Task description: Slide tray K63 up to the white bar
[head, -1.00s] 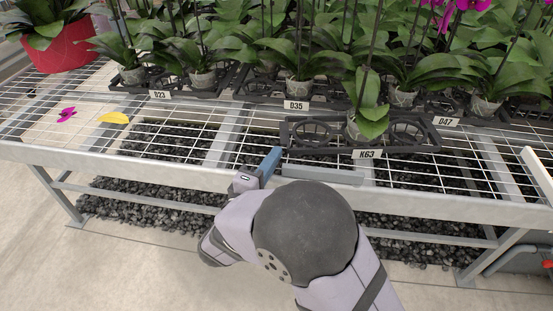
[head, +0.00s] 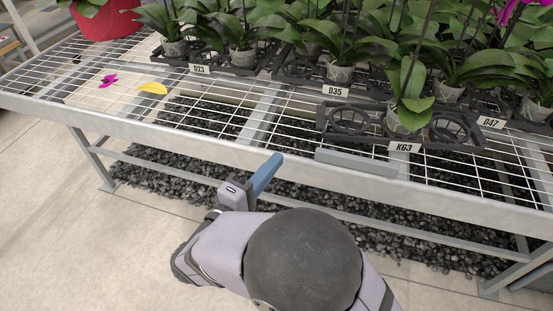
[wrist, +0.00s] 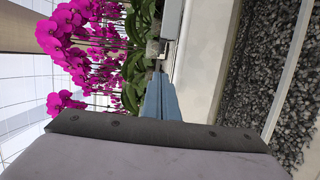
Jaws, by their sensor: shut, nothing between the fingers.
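Tray K63 (head: 404,147) is a black lattice tray with a white label, near the bench's front edge in the head view. It bears one leafy potted plant (head: 405,118), upright between empty round openings. A light grey bar (head: 357,163) lies along the front rail before the tray; I cannot tell whether it is the white bar. My gripper (head: 275,160), with blue-grey fingers, is shut and empty near the front rail, left of the tray and apart from it. The wrist view shows the shut fingers (wrist: 158,85); tray K63 cannot be made out there.
Trays D35 (head: 335,91) and D47 (head: 491,122) stand behind K63, close to it, crowded with orchids. Tray D23 (head: 200,69) is at the back left.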

